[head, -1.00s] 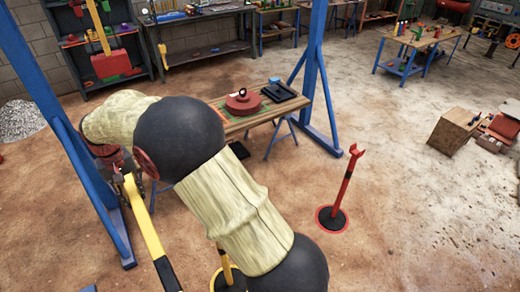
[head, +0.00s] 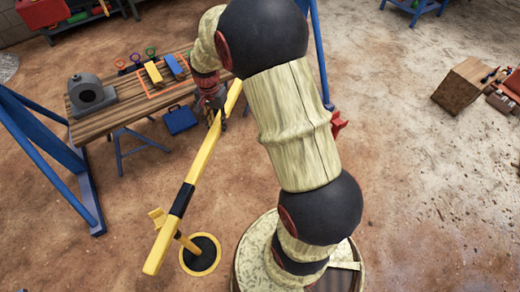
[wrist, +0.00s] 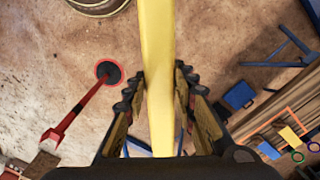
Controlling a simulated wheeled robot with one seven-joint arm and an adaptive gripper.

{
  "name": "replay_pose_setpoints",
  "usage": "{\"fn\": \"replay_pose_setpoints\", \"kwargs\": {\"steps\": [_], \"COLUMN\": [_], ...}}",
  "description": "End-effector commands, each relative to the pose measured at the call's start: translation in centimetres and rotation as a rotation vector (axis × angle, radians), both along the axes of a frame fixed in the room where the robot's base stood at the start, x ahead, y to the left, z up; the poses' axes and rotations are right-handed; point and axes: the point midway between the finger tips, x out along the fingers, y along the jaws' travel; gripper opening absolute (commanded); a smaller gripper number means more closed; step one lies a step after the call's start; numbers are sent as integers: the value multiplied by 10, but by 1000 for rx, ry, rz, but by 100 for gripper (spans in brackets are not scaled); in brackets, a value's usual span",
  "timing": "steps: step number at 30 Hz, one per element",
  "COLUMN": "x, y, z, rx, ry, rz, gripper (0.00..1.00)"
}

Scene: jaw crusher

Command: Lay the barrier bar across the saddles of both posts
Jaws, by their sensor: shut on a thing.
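My gripper (head: 213,112) is shut on the yellow and black barrier bar (head: 182,200), near its far end. The bar slants from upper right to lower left and is held in the air. In the wrist view the yellow bar (wrist: 158,50) runs between both fingers (wrist: 160,100). The yellow post (head: 188,242) rises from a round black base (head: 202,255). Its head (head: 157,216) shows beside the bar's near part; I cannot tell whether they touch. The red post's saddle (head: 339,124) peeks out behind my arm. The wrist view shows the whole red post (wrist: 78,108), apart from the bar.
A wooden workbench (head: 120,112) with a grey machine part (head: 90,94) and coloured tools stands at the left, behind the bar. A blue frame leg (head: 75,165) stands at far left. A blue case (head: 181,120) lies by the bench. The floor at right is mostly clear.

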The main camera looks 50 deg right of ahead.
Motion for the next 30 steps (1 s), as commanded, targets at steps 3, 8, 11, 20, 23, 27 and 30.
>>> {"fn": "replay_pose_setpoints", "kwargs": {"steps": [3,8,11,20,23,27,30], "x": [-44,-95,-119,-143,-143,-143,-143], "y": [-33,-59,-68,-75,-75,-74,-74], "z": [-35,-69,-84,-98,-98,-97,-97], "rx": [1,0,-1,-2,-2,-1,-1], "ry": [3,1,1,-2,-2,-1,-1], "rz": [-225,-482,-600,-725,-724,-723,-723], "gripper": [0,0,0,0,0,0,0]}}
